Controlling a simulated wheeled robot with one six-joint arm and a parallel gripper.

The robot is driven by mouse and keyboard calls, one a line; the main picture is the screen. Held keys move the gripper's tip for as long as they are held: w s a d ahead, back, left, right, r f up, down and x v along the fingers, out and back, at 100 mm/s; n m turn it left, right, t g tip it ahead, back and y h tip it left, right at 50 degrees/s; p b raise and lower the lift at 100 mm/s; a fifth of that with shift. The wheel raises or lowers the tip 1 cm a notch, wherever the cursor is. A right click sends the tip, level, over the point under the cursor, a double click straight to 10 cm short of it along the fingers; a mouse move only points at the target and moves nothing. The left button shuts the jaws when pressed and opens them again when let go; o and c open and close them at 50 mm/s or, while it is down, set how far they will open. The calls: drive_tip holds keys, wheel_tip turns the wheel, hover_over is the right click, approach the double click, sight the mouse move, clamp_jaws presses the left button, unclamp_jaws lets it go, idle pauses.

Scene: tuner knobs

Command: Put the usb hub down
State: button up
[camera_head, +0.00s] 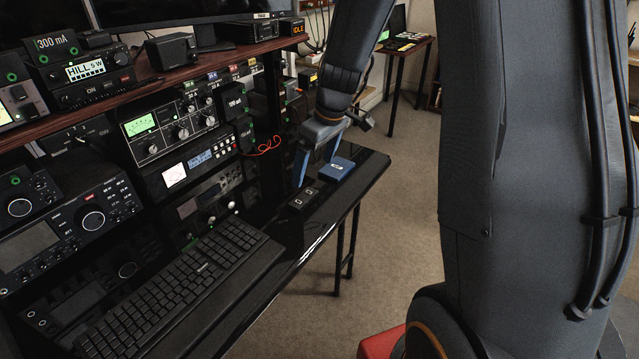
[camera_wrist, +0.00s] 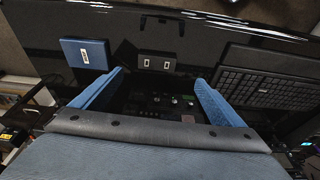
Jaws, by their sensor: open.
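A small black box with two pale-outlined squares on top (camera_head: 305,197) lies flat on the black desk. A flat blue box with a white label (camera_head: 337,169) lies beside it, near the desk's far end. I cannot tell for sure which of the two is the usb hub. My gripper (camera_head: 313,173) is open, its two blue fingers pointing down above the desk near both boxes. In the wrist view the space between the fingers (camera_wrist: 158,78) is empty. The black box (camera_wrist: 157,62) shows just beyond the fingertips, and the blue box (camera_wrist: 84,53) lies left of the left finger.
A black keyboard (camera_head: 185,290) lies on the desk nearer to me. Radio sets with knobs (camera_head: 170,128) stand stacked along the left, under a wooden shelf (camera_head: 145,82). An orange cable (camera_head: 266,146) hangs behind the gripper. Bare desk shows between keyboard and black box.

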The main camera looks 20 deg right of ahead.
drive_tip(key=s+a+r+m+g+h, duration=0.1)
drive_tip(key=s+m, duration=0.5)
drive_tip(key=s, duration=1.5)
drive_tip(key=shift+s+a+r+m+g+h, duration=0.15)
drive_tip(key=shift+s+a+m+g+h, duration=0.1)
drive_tip(key=shift+a+m+g+h, duration=0.25)
drive_tip(key=shift+a, duration=0.1)
drive_tip(key=shift+c, duration=0.5)
